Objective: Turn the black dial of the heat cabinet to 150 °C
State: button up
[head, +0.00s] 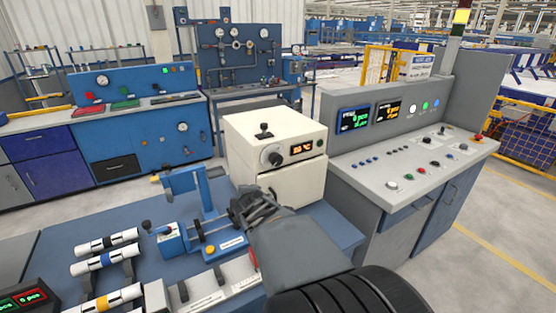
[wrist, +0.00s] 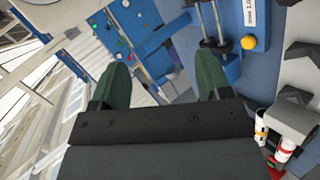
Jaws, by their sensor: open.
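The heat cabinet (head: 255,135) is a cream box on the blue bench in the middle of the head view. Its black dial (head: 275,159) is on the front face, left of a small display (head: 302,148) with orange digits too small to read surely. My gripper (head: 243,203) is in front of and below the cabinet, apart from the dial, beside a blue clamp fixture. In the wrist view my gripper (wrist: 160,62) has its two green fingers spread with nothing between them. The dial does not show in the wrist view.
The blue fixture (head: 205,240) with a tall bracket stands close left of my gripper. Banded white pipes (head: 108,241) lie at the bench's left. A grey control console (head: 410,165) stands right of the cabinet. A yellow button (wrist: 249,42) shows in the wrist view.

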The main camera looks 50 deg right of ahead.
jog(key=s+d+r+n+t+h, duration=0.1)
jog(key=d+r+n+t, duration=0.15)
jog(key=d+n, duration=0.55)
jog(key=n+t+y, duration=0.2)
jog(key=n+t, duration=0.3)
jog(key=n, duration=0.6)
send_near(278, 162)
jog(key=shift+n, duration=0.3)
jog(key=p+x, duration=0.4)
jog(key=x, duration=0.7)
jog(key=c, duration=0.9)
